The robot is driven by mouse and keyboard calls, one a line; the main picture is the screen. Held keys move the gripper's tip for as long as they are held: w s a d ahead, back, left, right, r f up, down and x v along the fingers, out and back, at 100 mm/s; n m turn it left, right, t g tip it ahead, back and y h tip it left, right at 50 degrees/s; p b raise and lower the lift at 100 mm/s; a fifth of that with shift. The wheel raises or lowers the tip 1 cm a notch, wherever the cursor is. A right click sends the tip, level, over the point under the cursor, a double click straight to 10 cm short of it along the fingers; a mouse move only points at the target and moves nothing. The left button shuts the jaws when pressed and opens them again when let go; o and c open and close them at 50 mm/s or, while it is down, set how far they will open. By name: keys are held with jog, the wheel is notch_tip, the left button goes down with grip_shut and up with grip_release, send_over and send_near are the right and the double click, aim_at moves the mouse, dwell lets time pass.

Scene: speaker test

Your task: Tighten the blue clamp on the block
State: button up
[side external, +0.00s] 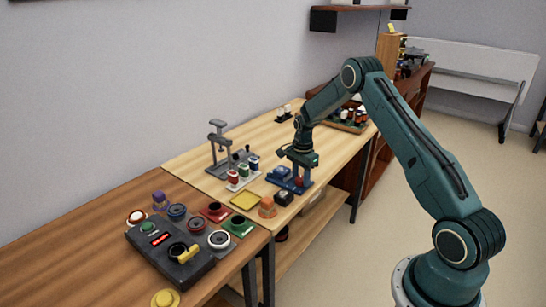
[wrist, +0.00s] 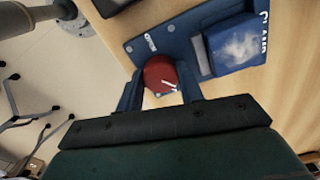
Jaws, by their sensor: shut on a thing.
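The blue clamp (side external: 278,182) lies on the light wooden table; in the wrist view its blue plate (wrist: 150,45) carries white lettering. A red round knob (wrist: 161,74) with a white pointer line sits at one end of the plate. A raised blue block-like part (wrist: 236,44) with a pale patch stands on the plate beside it; I cannot tell whether this is the block or a clamp jaw. My gripper (wrist: 160,88) points down, with its two fingers shut on opposite sides of the red knob. It also shows in the side view (side external: 299,174). The knob's far underside is hidden.
A grey press stand (side external: 217,150) and a rack of coloured pieces (side external: 243,172) stand left of the clamp. A dark control box (side external: 170,250) is on the brown table.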

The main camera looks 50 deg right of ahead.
aim_at(301, 178)
jog(key=shift+m, duration=0.6)
jog(key=o, duration=1)
jog(key=shift+r, duration=0.15)
notch_tip(301, 178, up, 14)
jog(key=shift+f, duration=0.2)
jog(key=shift+r, duration=0.1)
